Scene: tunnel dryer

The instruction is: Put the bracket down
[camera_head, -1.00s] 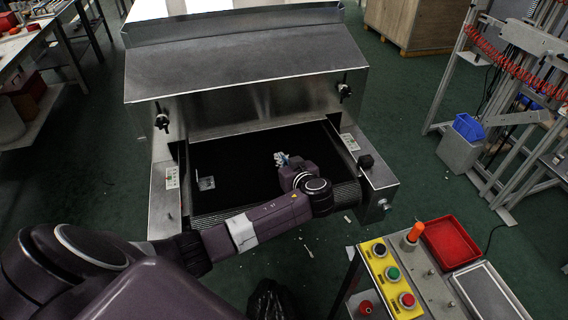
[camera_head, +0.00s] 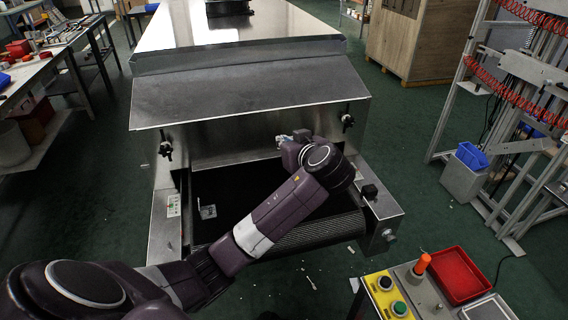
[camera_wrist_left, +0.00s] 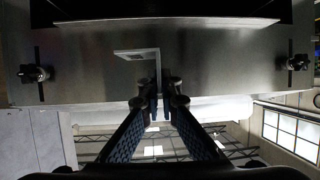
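My left gripper (camera_head: 284,141) is at the front opening of the dryer, above the far part of the dark belt (camera_head: 235,190). In the left wrist view its two fingers (camera_wrist_left: 158,90) are close together on the thin edge of a grey L-shaped bracket (camera_wrist_left: 136,54). The bracket's flat plate sticks out to the left of the fingertips. In the head view the held bracket is too small and covered to make out. Another small metallic piece, perhaps a similar bracket (camera_head: 208,211), lies on the belt at the left. My right gripper is not in view.
The steel hood (camera_head: 250,95) of the dryer overhangs the belt, with black knobs (camera_head: 347,121) at its sides. A control box with buttons (camera_head: 392,292) and a red tray (camera_head: 458,275) stand at the lower right. The belt's middle is bare.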

